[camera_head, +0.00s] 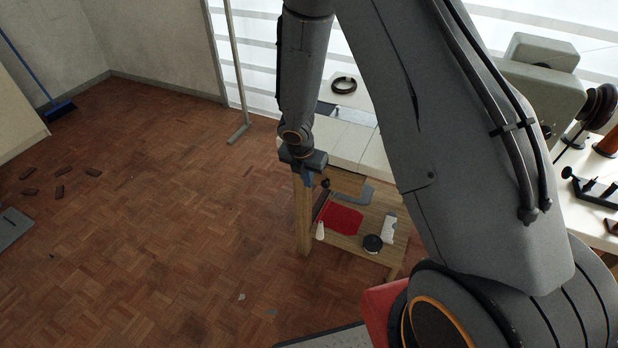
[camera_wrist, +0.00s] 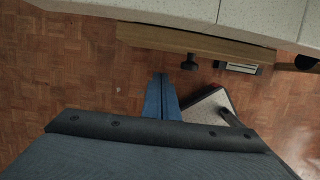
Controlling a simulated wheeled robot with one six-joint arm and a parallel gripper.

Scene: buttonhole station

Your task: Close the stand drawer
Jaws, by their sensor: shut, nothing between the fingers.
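The stand is a wooden table with a pale tiled top (camera_head: 352,143). Its wooden drawer front (camera_wrist: 165,38) shows in the wrist view along the edge of the top, with a dark round knob (camera_wrist: 190,62). How far the drawer stands out is hard to tell. The knob also shows in the head view (camera_head: 325,183). My gripper (camera_head: 307,181) is at the stand's front left corner, with its blue fingers (camera_wrist: 161,98) shut and empty. In the wrist view the fingertips are near the knob, apart from it. The drawer's inside is hidden.
A lower wooden shelf holds a red cloth (camera_head: 341,219), a white bottle (camera_head: 320,230) and a black jar (camera_head: 373,243). A pole (camera_head: 236,70) stands behind. The parquet floor at left is mostly clear, with several small blocks (camera_head: 60,192).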

